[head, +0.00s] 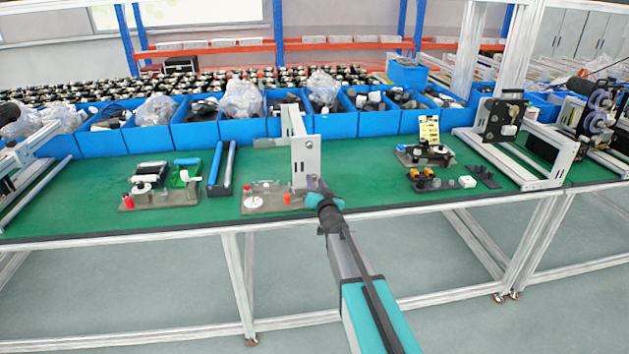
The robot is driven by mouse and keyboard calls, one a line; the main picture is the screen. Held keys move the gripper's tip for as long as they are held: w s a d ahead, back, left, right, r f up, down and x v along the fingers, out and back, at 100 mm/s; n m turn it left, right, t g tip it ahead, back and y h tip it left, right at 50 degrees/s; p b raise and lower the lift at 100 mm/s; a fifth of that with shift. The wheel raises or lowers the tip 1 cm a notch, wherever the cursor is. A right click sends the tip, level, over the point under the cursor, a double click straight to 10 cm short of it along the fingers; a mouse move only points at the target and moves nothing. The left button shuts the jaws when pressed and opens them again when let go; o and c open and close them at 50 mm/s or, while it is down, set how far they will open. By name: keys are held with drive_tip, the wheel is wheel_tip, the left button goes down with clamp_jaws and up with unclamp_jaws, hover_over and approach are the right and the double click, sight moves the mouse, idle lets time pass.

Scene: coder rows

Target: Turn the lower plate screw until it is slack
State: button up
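An upright silver plate (304,155) stands on a small bench fixture in the middle of the green worktop (370,180). Small dark marks show on its face, too small to tell which are screws. My arm reaches up from the bottom of the head view. My gripper (315,186) is at the plate's lower right corner, in front of it. The lower plate screw cannot be made out; my gripper may cover it. Whether the fingers touch the plate or hold anything is too small to tell.
A fixture base (264,207) with a white disc and red parts lies left of the plate. Blue bins (224,135) line the back. Small assemblies (425,155) stand to the right. Bare worktop lies between them and my gripper. A metal frame (515,160) stands further right.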

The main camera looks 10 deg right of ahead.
clamp_jaws()
drive_tip(key=shift+f+n+b, duration=0.1)
drive_tip(key=shift+n+b, duration=0.2)
drive_tip(key=shift+b, duration=0.05)
drive_tip(key=shift+f+n+b, duration=0.1)
drive_tip(key=shift+n+b, duration=0.6)
drive_tip(key=n+b, duration=0.2)
drive_tip(key=shift+n, duration=0.3)
drive_tip(key=n+b, duration=0.2)
drive_tip(key=n, duration=0.3)
drive_tip(key=shift+r, duration=0.2)
